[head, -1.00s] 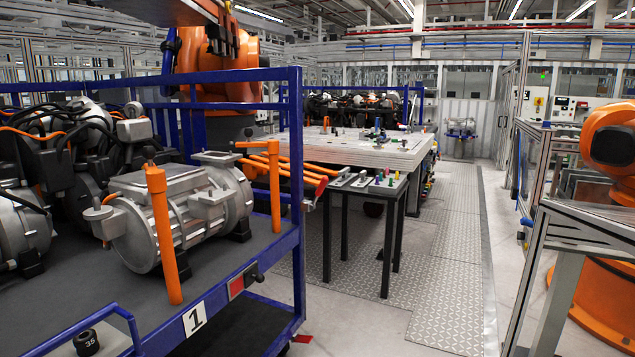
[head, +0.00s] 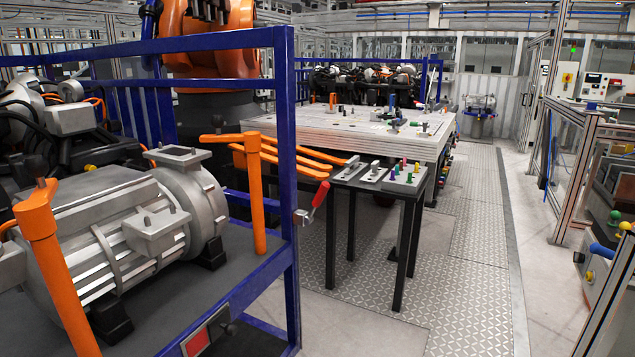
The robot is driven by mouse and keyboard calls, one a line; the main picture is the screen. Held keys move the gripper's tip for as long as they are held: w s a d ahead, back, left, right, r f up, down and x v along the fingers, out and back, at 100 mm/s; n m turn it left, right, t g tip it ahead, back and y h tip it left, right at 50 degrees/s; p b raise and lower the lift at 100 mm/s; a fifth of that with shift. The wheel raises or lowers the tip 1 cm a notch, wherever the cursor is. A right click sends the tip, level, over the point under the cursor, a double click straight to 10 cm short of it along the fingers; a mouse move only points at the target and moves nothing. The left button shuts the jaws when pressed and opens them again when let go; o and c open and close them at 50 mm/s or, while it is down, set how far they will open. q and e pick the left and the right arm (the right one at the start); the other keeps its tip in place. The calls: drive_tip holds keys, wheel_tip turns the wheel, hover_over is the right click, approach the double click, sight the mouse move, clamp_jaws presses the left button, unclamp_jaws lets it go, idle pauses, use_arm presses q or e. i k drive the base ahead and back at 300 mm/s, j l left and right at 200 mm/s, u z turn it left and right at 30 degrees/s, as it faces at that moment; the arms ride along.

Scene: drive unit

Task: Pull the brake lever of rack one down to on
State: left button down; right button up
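The blue rack (head: 285,180) fills the left side of the head view. A lever with a red handle (head: 319,197) and a silver bracket (head: 302,216) is at its right corner post. The handle slants upward to the right. A red plate (head: 197,342) with a dark knob (head: 228,326) is on the rack's lower end rail, near the bottom edge. I cannot tell from any marking which of these is the brake lever. Neither of my grippers is in view.
A grey motor (head: 130,225) and orange posts (head: 255,195) stand on the rack. A small black table (head: 375,185) with pegs stands just beyond the lever, before a large worktable (head: 345,125). Clear floor (head: 465,265) runs along the right, bounded by a framed station (head: 610,300).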

sight(324, 187)
drive_tip(key=i+z, duration=0.1)
drive_tip(key=i, duration=1.85)
